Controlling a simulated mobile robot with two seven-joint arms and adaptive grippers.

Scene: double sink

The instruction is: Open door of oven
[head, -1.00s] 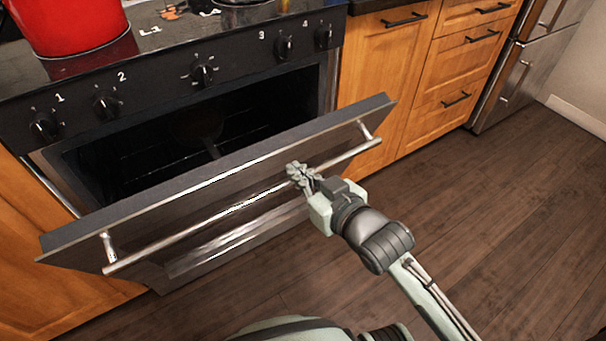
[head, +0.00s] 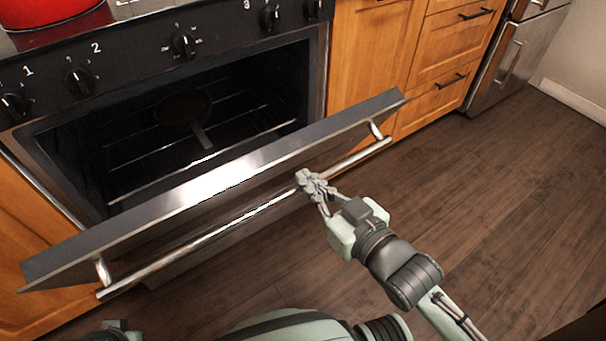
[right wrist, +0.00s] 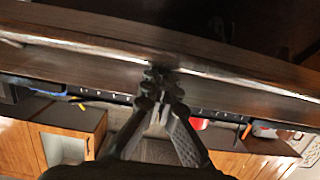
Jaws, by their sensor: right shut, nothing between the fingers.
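The oven door (head: 230,178) is partly open, tilted outward from its top, and the dark oven cavity shows behind it. Its metal handle bar (head: 200,241) runs along the outer face of the door. My right gripper (head: 310,183) is shut and empty, its fingertips at or very close to the handle bar, right of its middle. Whether they touch it is unclear. In the right wrist view the shut fingertips (right wrist: 158,82) overlap a long bright metal edge across the picture. My left gripper does not show clearly in either view.
Inside the oven are a wire rack and a dark pan (head: 184,108). A red pot (head: 45,12) stands on the stovetop above. Wooden drawers (head: 438,92) and a steel fridge (head: 510,55) stand to the right. The wood floor (head: 500,190) is clear at right.

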